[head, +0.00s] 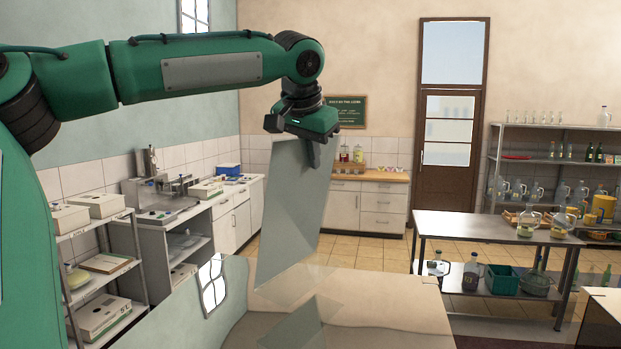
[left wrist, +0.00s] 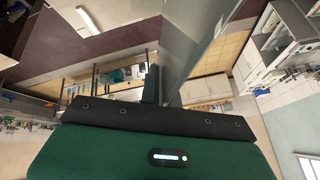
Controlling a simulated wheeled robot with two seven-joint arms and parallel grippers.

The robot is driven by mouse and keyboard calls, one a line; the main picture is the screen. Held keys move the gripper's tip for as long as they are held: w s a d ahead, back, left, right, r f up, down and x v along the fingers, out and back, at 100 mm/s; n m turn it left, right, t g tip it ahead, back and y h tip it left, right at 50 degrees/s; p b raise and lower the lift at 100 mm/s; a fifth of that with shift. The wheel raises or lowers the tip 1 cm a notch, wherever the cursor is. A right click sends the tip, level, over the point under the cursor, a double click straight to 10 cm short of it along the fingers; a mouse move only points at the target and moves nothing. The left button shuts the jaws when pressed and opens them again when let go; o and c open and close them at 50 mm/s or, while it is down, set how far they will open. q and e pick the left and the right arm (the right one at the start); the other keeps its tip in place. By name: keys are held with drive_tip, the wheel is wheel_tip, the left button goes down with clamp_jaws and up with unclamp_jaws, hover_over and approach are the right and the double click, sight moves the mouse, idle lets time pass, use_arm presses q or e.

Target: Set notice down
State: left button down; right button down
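The notice (head: 292,215) is a thin, translucent grey sheet. It hangs tilted from my left gripper (head: 312,152) in the middle of the head view, and no writing shows on it. The gripper points down and is shut on the sheet's top edge. In the left wrist view the notice (left wrist: 205,45) runs edge-on up from the fingers (left wrist: 160,88). Its lower edge appears above a glossy surface (head: 390,312), which mirrors it. I cannot tell the exact gap. My right gripper is not in view.
A metal table (head: 480,226) with flasks stands at the right, before a shelf of glassware (head: 545,160). A shelf unit with boxes (head: 103,270) is at the left. A wooden-topped cabinet (head: 370,205) and a green wall board (head: 347,108) are behind. The glossy surface looks clear.

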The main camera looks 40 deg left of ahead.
sight(303, 210)
use_arm(q)
wheel_tip(303, 210, down, 6)
drive_tip(key=shift+d+r+p, duration=0.1)
drive_tip(key=shift+r+p, duration=0.15)
drive_tip(key=shift+p, duration=0.35)
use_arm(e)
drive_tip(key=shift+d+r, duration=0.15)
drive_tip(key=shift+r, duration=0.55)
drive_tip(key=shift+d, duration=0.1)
use_arm(q)
drive_tip(key=c, duration=1.6)
unclamp_jaws()
drive_tip(key=shift+f, duration=0.15)
drive_tip(key=shift+c, duration=0.2)
